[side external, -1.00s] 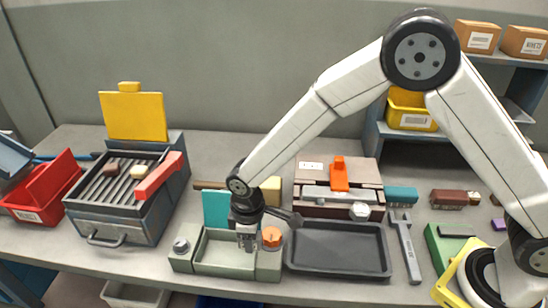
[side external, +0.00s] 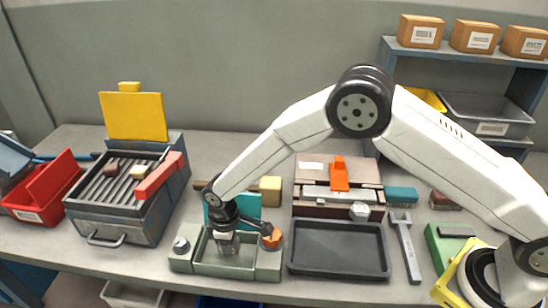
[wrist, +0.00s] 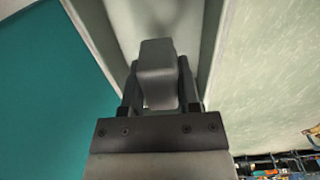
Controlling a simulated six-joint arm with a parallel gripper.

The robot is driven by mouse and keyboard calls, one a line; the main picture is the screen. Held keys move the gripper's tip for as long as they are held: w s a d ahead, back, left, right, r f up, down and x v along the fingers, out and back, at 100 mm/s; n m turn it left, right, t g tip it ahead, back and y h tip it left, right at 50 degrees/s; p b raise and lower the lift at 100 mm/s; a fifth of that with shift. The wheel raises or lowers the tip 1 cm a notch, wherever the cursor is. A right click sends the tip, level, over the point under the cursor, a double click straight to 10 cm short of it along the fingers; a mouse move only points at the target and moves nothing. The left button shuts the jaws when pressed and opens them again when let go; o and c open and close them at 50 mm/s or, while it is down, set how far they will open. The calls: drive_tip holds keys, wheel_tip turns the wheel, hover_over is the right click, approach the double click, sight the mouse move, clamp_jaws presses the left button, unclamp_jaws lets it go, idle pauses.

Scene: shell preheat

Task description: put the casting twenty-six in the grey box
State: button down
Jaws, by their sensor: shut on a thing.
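My gripper (side external: 225,246) is shut on a small grey block, probably the casting (wrist: 157,75); no number on it is readable. In the wrist view the block sits between both fingers. In the side view my gripper points down over the open basin of the grey-green fixture (side external: 188,262), with the block low in it; I cannot tell whether it touches the basin floor.
A dark tray (side external: 338,272) lies right of the fixture, empty. A teal panel (side external: 247,209) stands behind the fixture, close to my wrist. A grill-like heater (side external: 112,220) with a yellow lid stands left.

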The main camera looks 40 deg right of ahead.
drive_tip(key=shift+w+f, duration=0.25)
drive_tip(key=shift+f, duration=0.05)
drive_tip(key=shift+a+f, duration=0.1)
drive_tip(key=shift+f, duration=1.4)
drive_tip(key=shift+f, duration=0.15)
drive_tip(key=shift+c, duration=1.6)
unclamp_jaws()
wheel_tip(320, 180, up, 12)
drive_tip(key=shift+r, duration=0.15)
